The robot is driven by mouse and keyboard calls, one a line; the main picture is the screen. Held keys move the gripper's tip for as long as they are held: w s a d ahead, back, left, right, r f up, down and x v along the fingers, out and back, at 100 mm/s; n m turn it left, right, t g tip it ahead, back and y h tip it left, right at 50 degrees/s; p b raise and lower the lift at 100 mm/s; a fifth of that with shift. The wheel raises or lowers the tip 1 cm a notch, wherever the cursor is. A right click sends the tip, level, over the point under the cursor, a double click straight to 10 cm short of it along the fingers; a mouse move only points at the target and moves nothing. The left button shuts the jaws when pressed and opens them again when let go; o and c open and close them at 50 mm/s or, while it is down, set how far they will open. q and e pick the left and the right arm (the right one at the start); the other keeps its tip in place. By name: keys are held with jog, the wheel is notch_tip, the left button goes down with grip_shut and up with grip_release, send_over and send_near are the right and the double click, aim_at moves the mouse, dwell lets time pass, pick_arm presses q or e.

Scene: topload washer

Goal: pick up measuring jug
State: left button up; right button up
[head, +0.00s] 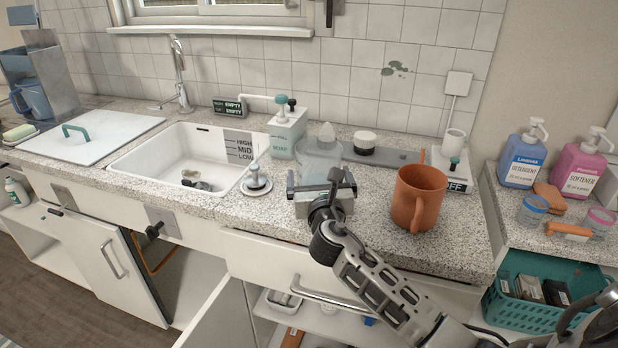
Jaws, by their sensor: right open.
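An orange jug (418,195) with a handle on its near side stands upright on the speckled counter, right of my right gripper. Its mouth faces up, and I see no scale marks on it. A blue jug-like vessel (33,100) with a handle is at the far left edge, partly cut off; I cannot tell which of the two is the measuring jug. My right gripper (321,186) is open over the counter, left of the orange jug and apart from it. It is in front of a translucent pale bottle (319,153) and hides its lower part. My left gripper is not in view.
A sink (190,150) and a white board (85,135) lie left. A pump (256,178) stands by the sink. A white tank (287,132) and a scale-like stand (452,172) are behind. Detergent bottles (523,155) stand right.

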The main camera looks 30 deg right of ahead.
jog(key=shift+x, duration=1.05)
jog(key=shift+s+r, duration=0.1)
jog(key=c, duration=1)
jog(key=shift+c, duration=0.2)
